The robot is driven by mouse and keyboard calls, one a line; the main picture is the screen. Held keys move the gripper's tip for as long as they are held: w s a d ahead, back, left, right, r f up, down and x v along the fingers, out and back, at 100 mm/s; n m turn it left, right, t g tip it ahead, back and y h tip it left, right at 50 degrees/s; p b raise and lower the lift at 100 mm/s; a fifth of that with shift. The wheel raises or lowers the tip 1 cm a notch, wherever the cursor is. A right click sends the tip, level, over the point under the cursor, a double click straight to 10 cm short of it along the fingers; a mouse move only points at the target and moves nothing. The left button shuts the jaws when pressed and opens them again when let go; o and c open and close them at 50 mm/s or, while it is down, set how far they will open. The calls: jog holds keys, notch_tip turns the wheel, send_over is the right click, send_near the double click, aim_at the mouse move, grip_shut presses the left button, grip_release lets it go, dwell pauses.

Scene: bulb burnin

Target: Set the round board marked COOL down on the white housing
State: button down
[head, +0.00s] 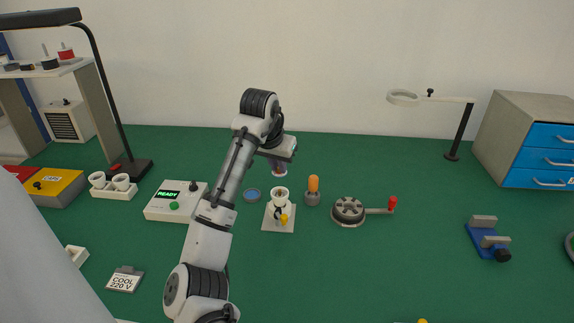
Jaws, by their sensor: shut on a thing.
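My gripper (279,167) hangs over the middle of the green bench, fingers down. It is shut on a small pale thing (279,175), which looks like the round board; the fingers hide most of it and no marking can be read. A white cup-shaped piece, which looks like the white housing (280,196), stands upright on a beige square plate (284,226), just below the gripper in the picture. A gap seems to show between the held thing and the housing. A dark part and a yellow knob (283,218) sit at the front of the housing.
An orange-handled tool (313,188) and a round crank device (348,210) stand close on the right. A blue-topped disc (252,195) and a READY box (175,201) are on the left. The front middle is clear.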

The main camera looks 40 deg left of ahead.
aim_at(280, 190)
jog(key=shift+f+b, duration=2.25)
jog(key=shift+f, duration=0.75)
jog(key=shift+p, duration=0.45)
jog(key=shift+f+b, duration=0.3)
jog(key=shift+f, duration=0.5)
jog(key=c, duration=1.4)
grip_release()
jog(key=shift+o, duration=0.2)
jog(key=v, duration=1.3)
jog(key=shift+s+r, duration=0.2)
jog(key=shift+r, duration=0.15)
jog(key=shift+s+f, duration=0.1)
